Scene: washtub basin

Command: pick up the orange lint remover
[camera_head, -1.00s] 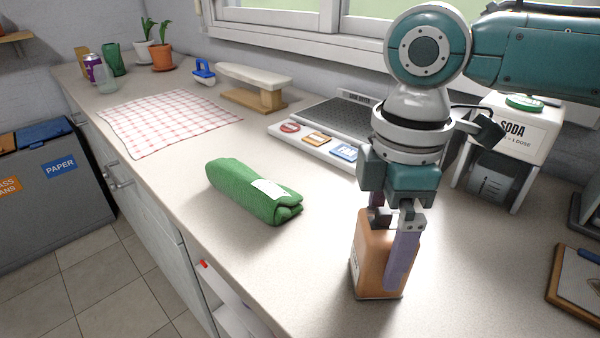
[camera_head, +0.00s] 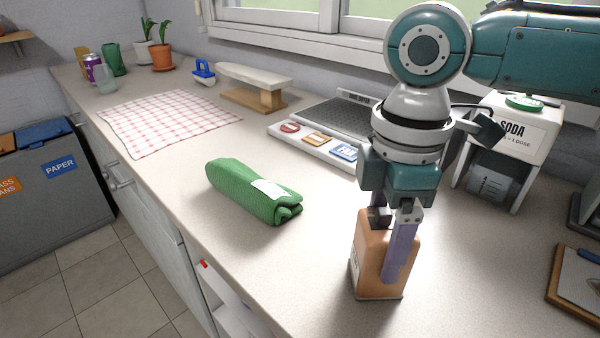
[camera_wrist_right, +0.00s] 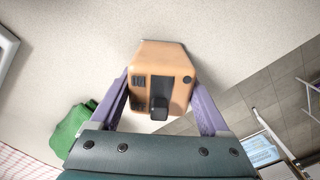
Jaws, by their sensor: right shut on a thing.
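The orange lint remover (camera_head: 372,262) is a boxy orange block standing upright on the counter near its front edge in the head view. My right gripper (camera_head: 388,268) reaches down over it from above, with purple fingers on either side. In the right wrist view the lint remover (camera_wrist_right: 160,70) shows its top with dark panels, between the two fingers of my right gripper (camera_wrist_right: 160,108). The fingers are shut on it. Its base appears to be at the counter surface; I cannot tell any gap. My left gripper is not in view.
A rolled green cloth (camera_head: 250,190) lies left of the lint remover. A soda dispenser (camera_head: 512,130) is at back right, a clipboard (camera_head: 578,280) at right. A checked cloth (camera_head: 165,120) lies far left.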

